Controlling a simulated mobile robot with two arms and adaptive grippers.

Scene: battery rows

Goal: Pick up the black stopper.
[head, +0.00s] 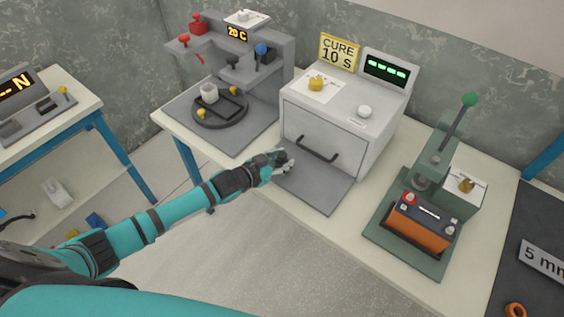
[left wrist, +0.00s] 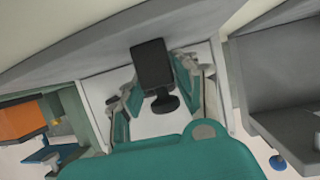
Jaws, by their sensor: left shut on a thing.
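My left gripper (head: 279,164) is in front of the white curing oven (head: 330,125), over the grey mat before its door. In the left wrist view the fingers of my left gripper (left wrist: 160,92) stand on either side of a black stopper (left wrist: 152,62), a dark block with a rounded knob below it. The gripper is shut on it. In the head view the stopper is small, dark and mostly hidden by the fingers. My right gripper is not in view.
A grey press with a round plate (head: 220,118) stands left of the oven. A green lever press (head: 425,190) with an orange and black battery (head: 420,230) is to the right. A yellow "CURE 10 S" sign (head: 339,52) stands behind. The table front has bare room.

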